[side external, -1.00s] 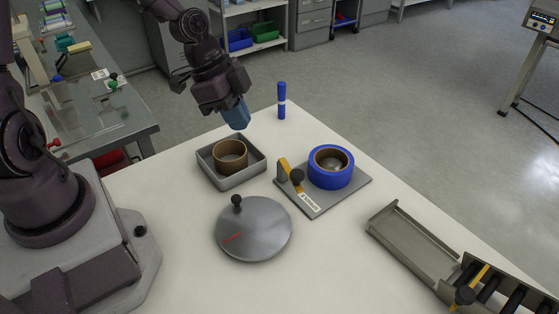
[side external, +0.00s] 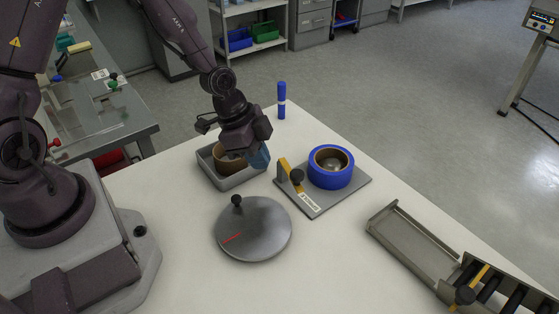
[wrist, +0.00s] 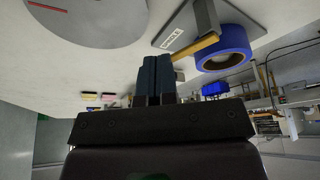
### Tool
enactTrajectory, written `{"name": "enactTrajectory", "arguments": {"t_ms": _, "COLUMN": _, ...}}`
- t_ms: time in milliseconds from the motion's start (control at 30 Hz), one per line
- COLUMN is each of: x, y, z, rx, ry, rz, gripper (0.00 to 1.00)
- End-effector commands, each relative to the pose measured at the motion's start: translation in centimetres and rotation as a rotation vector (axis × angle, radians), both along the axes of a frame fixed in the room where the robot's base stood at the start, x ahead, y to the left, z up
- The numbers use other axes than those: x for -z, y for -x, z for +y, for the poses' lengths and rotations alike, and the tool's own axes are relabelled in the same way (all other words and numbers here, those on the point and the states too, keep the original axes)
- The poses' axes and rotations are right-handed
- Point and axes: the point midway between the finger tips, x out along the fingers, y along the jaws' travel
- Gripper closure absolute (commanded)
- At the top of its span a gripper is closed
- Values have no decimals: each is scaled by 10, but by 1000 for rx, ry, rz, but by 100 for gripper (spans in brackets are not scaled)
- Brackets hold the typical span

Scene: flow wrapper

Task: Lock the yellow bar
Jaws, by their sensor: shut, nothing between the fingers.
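In the wrist view the yellow bar (wrist: 196,47) reaches from the plate (wrist: 172,32) toward the blue roll (wrist: 226,50), just beyond my fingertips. My gripper (side external: 261,160) is shut and empty, with its blue fingers above the right edge of the grey tray, left of the yellow bar and apart from it. The closed fingers (wrist: 154,66) show in the wrist view. A second yellow bar (side external: 479,274) lies across the roller unit at lower right.
A grey tray (side external: 241,181) holding a brown ring (side external: 226,165) is under my gripper. A round metal disc (side external: 255,238) with a black knob lies in front. A blue marker-like cylinder (side external: 281,101) stands at the back edge. The table between disc and roller unit (side external: 415,240) is clear.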

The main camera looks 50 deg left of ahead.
Motion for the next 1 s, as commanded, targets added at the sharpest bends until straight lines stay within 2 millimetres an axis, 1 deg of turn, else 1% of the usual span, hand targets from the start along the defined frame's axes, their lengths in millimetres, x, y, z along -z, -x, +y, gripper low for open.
{"name": "enactTrajectory", "arguments": {"t_ms": 33, "x": 7, "y": -3, "z": -6, "rx": 6, "ry": 0, "rz": 1, "gripper": 100}}
{"name": "enactTrajectory", "arguments": {"t_ms": 200, "x": 4, "y": -18, "z": -22, "rx": 3, "ry": -2, "rz": -2, "gripper": 100}}
{"name": "enactTrajectory", "arguments": {"t_ms": 367, "x": 4, "y": -25, "z": -30, "rx": 1, "ry": -1, "rz": -1, "gripper": 100}}
{"name": "enactTrajectory", "arguments": {"t_ms": 833, "x": 4, "y": -26, "z": -32, "rx": -4, "ry": 0, "rz": -1, "gripper": 100}}
{"name": "enactTrajectory", "arguments": {"t_ms": 1000, "x": 4, "y": -28, "z": -34, "rx": -34, "ry": -2, "rz": -1, "gripper": 100}}
